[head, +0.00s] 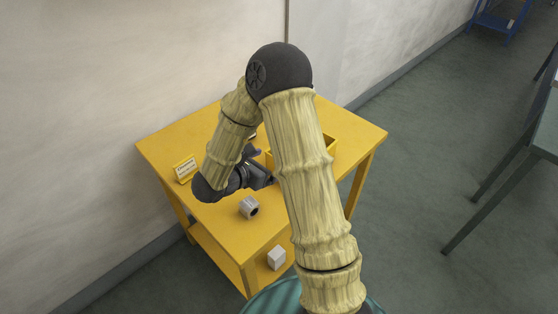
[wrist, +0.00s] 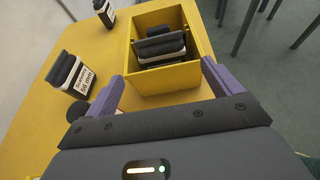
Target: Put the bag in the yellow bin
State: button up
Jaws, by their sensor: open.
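The yellow bin (wrist: 190,74) stands on the yellow table in front of my gripper (wrist: 163,72), whose purple fingers are apart near the bin's near wall. Inside the bin lie dark items (wrist: 160,47) with a pale band; I cannot tell for sure whether one is the bag. In the head view the bin (head: 331,146) is partly hidden behind my arm, and my gripper (head: 262,168) is low over the table. A pale strip with a reddish edge shows beside the left finger; what it is stays unclear.
A black item with a white label (wrist: 72,76) stands left of the bin, and another dark item (wrist: 104,12) is farther back. A grey-white block (head: 249,207) is near the front of the table (head: 155,150). A yellow sign (head: 185,168) stands left. A white box (head: 276,257) sits below.

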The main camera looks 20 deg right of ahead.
jog(key=shift+v, duration=1.9)
jog(key=shift+w, duration=0.1)
jog(key=w+a+r+n+t+y, duration=0.15)
jog(key=a+n+y, duration=0.3)
jog(key=n, duration=0.85)
jog(key=w+a+n+t+y, duration=0.25)
jog(key=n+y, duration=0.35)
jog(key=n, duration=0.8)
jog(key=s+d+n+g+y, duration=0.1)
jog(key=s+d+n+g, duration=0.2)
jog(key=s+n, duration=1.4)
jog(key=n+g, duration=0.3)
jog(key=n, duration=0.2)
jog(key=shift+s+d+g+y, duration=0.2)
jog(key=shift+s+g+y, duration=0.15)
jog(key=shift+g, duration=0.05)
